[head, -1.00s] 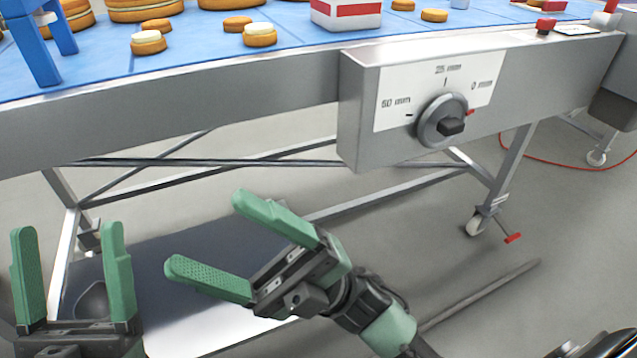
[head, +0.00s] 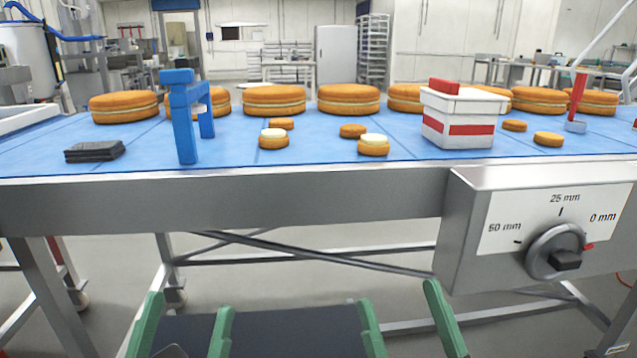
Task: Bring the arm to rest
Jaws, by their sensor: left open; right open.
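My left gripper (head: 183,325) is at the bottom of the head view, left of centre. Its two green fingers point up and stand apart with nothing between them. My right gripper (head: 408,320) is at the bottom, right of centre. Its green fingers are also spread and empty. Both grippers are below the table's front edge and touch nothing that I can see. The rest of both arms is cut off by the lower picture edge.
The blue-topped table (head: 330,150) holds several large filled rounds (head: 274,100), small rounds, a blue stand (head: 184,120), dark pads (head: 94,151) and a white-and-red box (head: 460,118). A dial box (head: 470,240) juts from the front edge at right.

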